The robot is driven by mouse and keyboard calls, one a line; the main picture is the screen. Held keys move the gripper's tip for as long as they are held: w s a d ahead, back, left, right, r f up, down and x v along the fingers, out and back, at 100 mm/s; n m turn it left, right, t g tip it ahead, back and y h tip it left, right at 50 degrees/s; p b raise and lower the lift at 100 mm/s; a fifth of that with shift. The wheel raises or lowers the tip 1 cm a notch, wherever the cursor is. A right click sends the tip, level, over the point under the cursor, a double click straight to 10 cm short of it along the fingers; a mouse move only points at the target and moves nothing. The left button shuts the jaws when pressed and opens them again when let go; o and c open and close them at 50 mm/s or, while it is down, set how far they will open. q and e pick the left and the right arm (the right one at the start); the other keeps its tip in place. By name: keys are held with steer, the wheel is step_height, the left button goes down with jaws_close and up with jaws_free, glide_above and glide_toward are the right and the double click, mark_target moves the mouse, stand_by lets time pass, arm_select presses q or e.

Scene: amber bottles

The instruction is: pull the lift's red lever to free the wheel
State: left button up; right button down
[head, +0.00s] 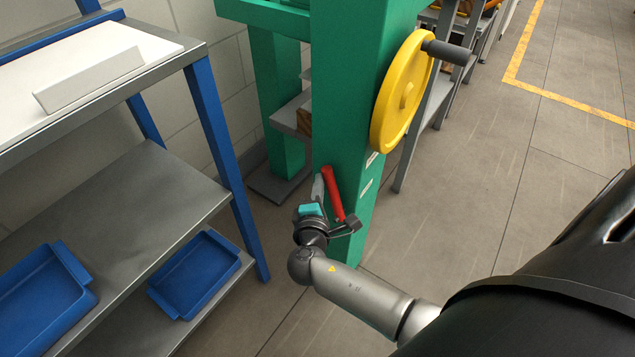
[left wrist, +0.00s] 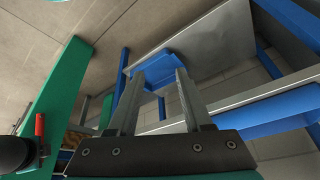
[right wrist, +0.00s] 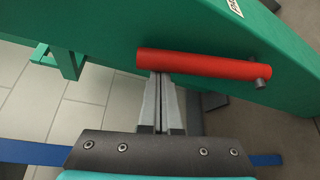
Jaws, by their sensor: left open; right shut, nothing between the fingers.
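The red lever (head: 333,193) is on the near face of the green lift post (head: 345,110), tilted in the head view. My right gripper (head: 318,187) is at the post, its fingers beside the lever. In the right wrist view the lever (right wrist: 205,66) lies across the picture, with a pin at its right end. The shut, empty fingers (right wrist: 161,80) reach the lever's lower edge near its left end; I cannot tell if they touch. The yellow wheel (head: 403,90) with a dark handle is higher on the post's right side. My left gripper (left wrist: 154,78) is open and empty.
A blue-framed shelf rack (head: 215,130) stands left of the post, with blue trays (head: 195,272) on its lower shelves. Grey shelving (head: 455,55) is behind the post. The tiled floor right of the post is clear, with a yellow line (head: 570,100) farther off.

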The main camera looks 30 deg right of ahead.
steer(key=shift+s+d+r, duration=0.15)
steer(key=shift+s+d, duration=0.05)
steer(key=shift+s, duration=0.3)
steer(key=shift+s+d+r, duration=0.1)
steer(key=shift+s+d, duration=0.1)
steer(key=shift+s, duration=0.25)
steer(key=shift+m+t+h, duration=0.3)
steer(key=shift+m, duration=0.2)
steer(key=s, duration=0.1)
steer(key=s+d, duration=0.1)
steer(key=s, duration=0.2)
steer(key=shift+s+d, duration=0.1)
steer(key=shift+d, duration=0.3)
steer(key=shift+s+d+f+b, duration=0.1)
steer(key=shift+s+d+b, duration=0.1)
steer(key=shift+s, duration=0.25)
steer(key=shift+s+d+f+b, duration=0.1)
steer(key=shift+s+d, duration=0.1)
steer(key=shift+s, duration=0.25)
steer(key=shift+s+d+f, duration=0.2)
steer(key=shift+s+f, duration=0.1)
steer(key=shift+s, duration=0.25)
arm_select(q)
steer(key=shift+s+r, duration=0.1)
steer(key=shift+r, duration=0.6)
